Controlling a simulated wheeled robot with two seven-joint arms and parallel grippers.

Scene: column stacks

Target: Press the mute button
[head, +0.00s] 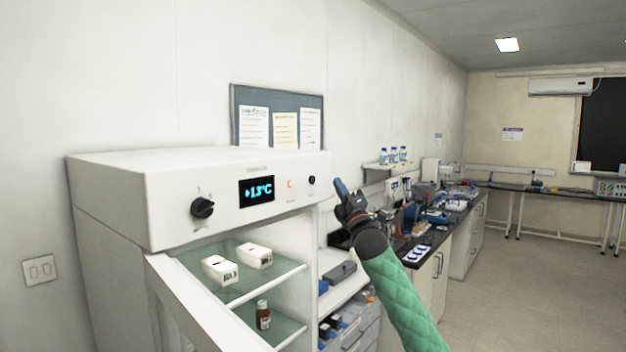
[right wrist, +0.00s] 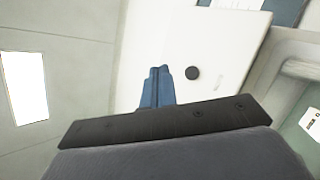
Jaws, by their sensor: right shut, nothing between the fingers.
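The white cabinet's control panel (head: 225,190) has a dark knob (head: 202,208), a display (head: 257,190) reading about 1.3°C, a red light (head: 290,184) and a small round black button (head: 312,180) at its right end. The labels are too small to read, but this black button looks like the mute button. My right gripper (head: 338,184) is shut and empty, just right of the button and apart from it. In the right wrist view, the blue fingers (right wrist: 159,72) are together, with the black button (right wrist: 192,73) just to their right. My left gripper is out of view.
Below the panel, the cabinet's glass shelves hold two white boxes (head: 220,270) and a brown bottle (head: 263,315). An opened door edge (head: 185,300) stands in front. A cluttered bench (head: 430,240) runs back on the right, beside clear floor (head: 520,270).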

